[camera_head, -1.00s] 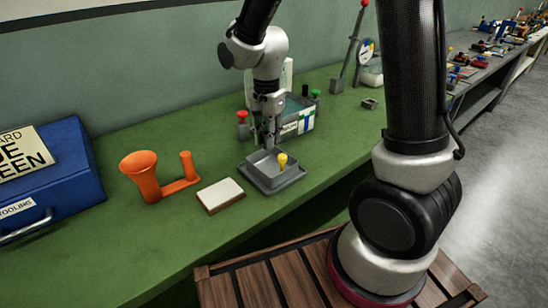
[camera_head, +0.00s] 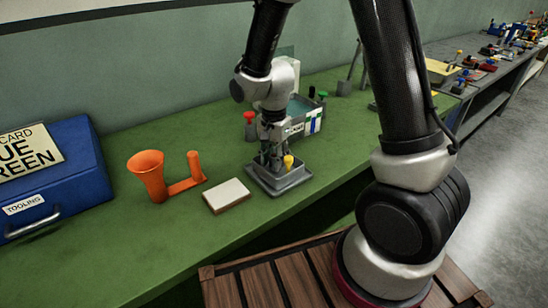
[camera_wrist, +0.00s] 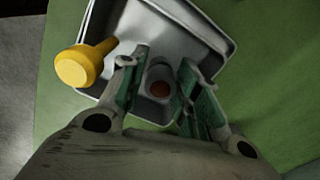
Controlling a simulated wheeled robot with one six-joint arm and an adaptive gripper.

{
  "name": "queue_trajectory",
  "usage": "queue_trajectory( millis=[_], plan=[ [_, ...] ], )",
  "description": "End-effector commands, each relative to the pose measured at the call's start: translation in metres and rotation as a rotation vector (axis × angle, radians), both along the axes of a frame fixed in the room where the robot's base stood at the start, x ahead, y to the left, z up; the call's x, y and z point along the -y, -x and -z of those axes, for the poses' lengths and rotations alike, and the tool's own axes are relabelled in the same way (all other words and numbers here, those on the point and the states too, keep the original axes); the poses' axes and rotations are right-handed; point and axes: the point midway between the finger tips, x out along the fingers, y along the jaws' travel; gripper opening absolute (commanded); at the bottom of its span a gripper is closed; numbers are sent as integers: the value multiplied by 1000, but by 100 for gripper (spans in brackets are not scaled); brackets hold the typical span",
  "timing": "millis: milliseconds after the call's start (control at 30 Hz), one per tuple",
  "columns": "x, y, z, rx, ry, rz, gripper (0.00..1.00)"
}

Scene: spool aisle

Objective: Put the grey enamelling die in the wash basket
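A small grey cylinder with a brown-red centre, probably the grey enamelling die (camera_wrist: 160,78), stands in a grey tray (camera_wrist: 213,38) in the wrist view. My gripper (camera_wrist: 163,66) has its two green-padded fingers apart, one on each side of the die. I cannot tell whether either pad touches it. In the head view my gripper (camera_head: 271,164) reaches down into the tray (camera_head: 294,183) and hides the die. A yellow-knobbed piece (camera_wrist: 82,65) is in the tray, left of the fingers. A labelled container (camera_head: 315,122) behind my gripper may be the wash basket; I cannot confirm this.
A red-knobbed piece (camera_head: 250,122) and a green-knobbed piece (camera_head: 322,96) stand by the container. A white-topped block (camera_head: 227,195), an orange funnel-like piece (camera_head: 148,175) and a blue tooling box (camera_head: 75,185) are on the left. The green bench (camera_head: 190,235) is clear in front.

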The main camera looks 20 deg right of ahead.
Motion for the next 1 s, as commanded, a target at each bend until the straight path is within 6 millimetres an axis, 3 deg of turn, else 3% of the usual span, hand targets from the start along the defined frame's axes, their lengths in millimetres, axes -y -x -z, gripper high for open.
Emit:
queue_trajectory(
  millis=[267,367,800,1000],
  plan=[
    [0,0,-2,0,0,0,33],
    [0,-1,-11,4,-2,0,33],
    [0,-1,-102,5,-2,0,33],
    [0,0,-121,1,-1,0,33]
  ],
)
